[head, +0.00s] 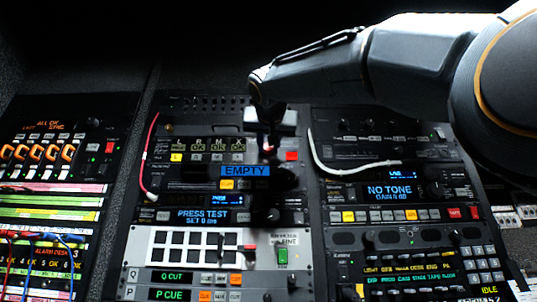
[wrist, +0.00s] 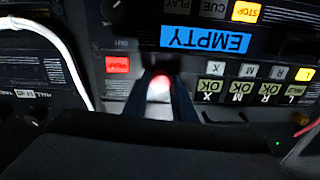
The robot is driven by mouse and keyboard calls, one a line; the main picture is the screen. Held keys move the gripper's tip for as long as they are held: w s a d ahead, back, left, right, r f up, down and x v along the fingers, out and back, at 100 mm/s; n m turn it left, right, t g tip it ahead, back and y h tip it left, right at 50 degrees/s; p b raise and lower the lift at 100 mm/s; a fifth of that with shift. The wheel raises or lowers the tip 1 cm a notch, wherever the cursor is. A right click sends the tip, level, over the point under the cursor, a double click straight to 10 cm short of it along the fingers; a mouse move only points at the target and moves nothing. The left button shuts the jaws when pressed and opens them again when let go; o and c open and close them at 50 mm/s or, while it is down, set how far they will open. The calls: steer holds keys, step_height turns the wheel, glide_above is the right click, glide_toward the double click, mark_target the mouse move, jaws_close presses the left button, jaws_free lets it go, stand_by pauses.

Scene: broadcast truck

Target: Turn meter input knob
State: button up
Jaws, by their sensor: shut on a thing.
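My gripper (head: 268,146) reaches down from the upper right to the middle rack panel, beside the row of L, R, M, X buttons with lit OK labels (head: 217,145). In the wrist view my gripper (wrist: 160,90) has its two dark fingers closed on a small knob, the meter input knob (wrist: 159,84), with a bright red-white glow between them. The fingers hide most of the knob, so its pointer and setting cannot be read. A red lit button (wrist: 117,65) sits beside the fingers; it also shows in the head view (head: 292,156).
A blue EMPTY display (head: 246,171) lies just below the gripper. A white cable (head: 335,165) loops to the right and a red cable (head: 150,150) to the left.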

steer(key=m+b, duration=0.3)
steer(key=m, duration=0.2)
steer(key=shift+m+b, duration=0.35)
steer(key=shift+m, duration=0.05)
stand_by(0.3)
steer(key=o, duration=1)
steer(key=shift+o, duration=0.2)
steer(key=shift+s, duration=0.1)
steer(key=s+b, duration=0.3)
steer(key=s, duration=0.4)
steer(key=shift+s, duration=0.35)
steer(key=shift+a+f, duration=0.1)
